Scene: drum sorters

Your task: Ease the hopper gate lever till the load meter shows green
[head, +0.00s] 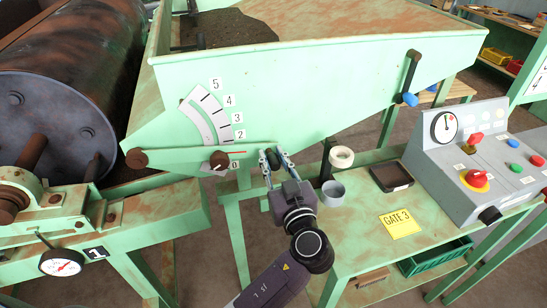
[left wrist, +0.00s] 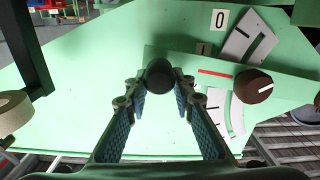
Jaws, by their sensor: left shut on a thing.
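The red line lies near the low end of the white numbered scale (head: 206,113), by the 0. A round dial (head: 443,126) on the grey console has a white face; its small red and green marks are hard to read. My right gripper is out of view.
The green hopper (head: 300,70) holds dark grains. A blue-tipped handle (head: 410,98) hangs on its right. Another gauge (head: 61,263) is at lower left.

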